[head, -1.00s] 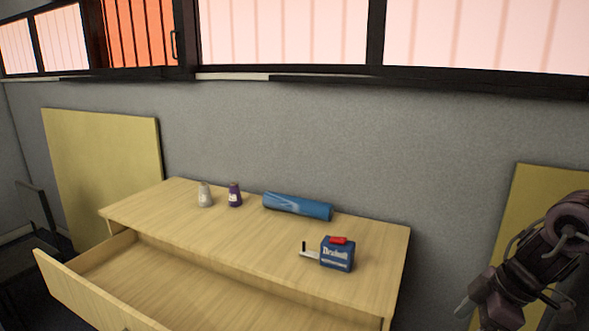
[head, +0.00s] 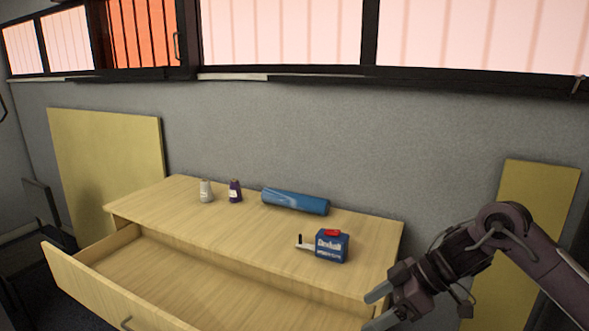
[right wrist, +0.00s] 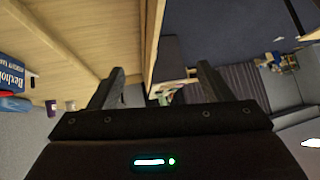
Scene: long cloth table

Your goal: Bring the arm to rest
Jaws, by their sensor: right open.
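My right arm comes in from the right in the head view. Its right gripper (head: 376,311) is beside the right front corner of the wooden cabinet (head: 365,245), with its fingers pointing left. In the right wrist view the two fingers of this gripper (right wrist: 158,85) stand wide apart with nothing held between them. The cabinet's wooden edge (right wrist: 152,45) shows beyond the fingers. My left gripper is not in view.
An open, empty-looking drawer (head: 150,283) juts out from the cabinet. On top are a grey spool (head: 206,191), a purple spool (head: 235,191), a blue roll (head: 295,201) and a blue box (head: 331,246). Yellow boards (head: 105,165) lean on the wall.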

